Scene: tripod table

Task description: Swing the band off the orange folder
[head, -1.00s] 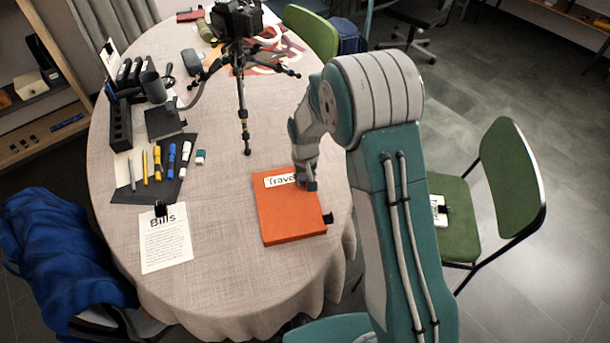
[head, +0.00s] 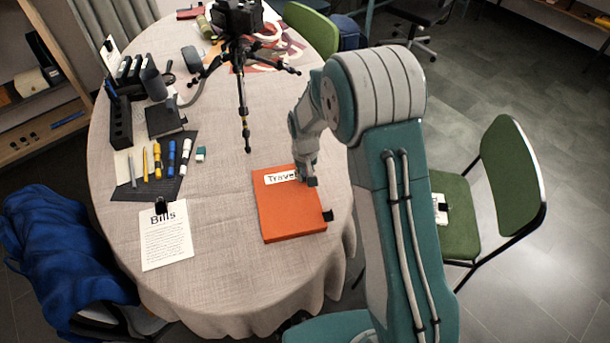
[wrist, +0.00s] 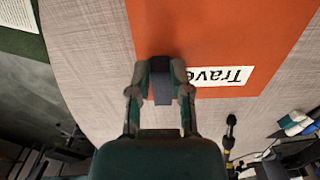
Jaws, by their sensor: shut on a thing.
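The orange folder (head: 285,218) lies flat on the table with a white "Travel" label (head: 279,178) at its far end. It also shows in the wrist view (wrist: 225,35). My gripper (head: 311,183) is at the folder's far right part, beside the label. In the wrist view my gripper (wrist: 161,78) is shut on a short dark grey piece, which looks like the band (wrist: 161,88). The fingers cover part of it, and I cannot tell how it joins the folder. A small black piece (head: 328,215) sits at the folder's right edge.
A tripod with a camera (head: 240,75) stands behind the folder. A "Bills" sheet (head: 165,237) and pens on a dark mat (head: 150,188) lie to the left. A green chair (head: 505,180) stands to the right. The cloth left of the folder is clear.

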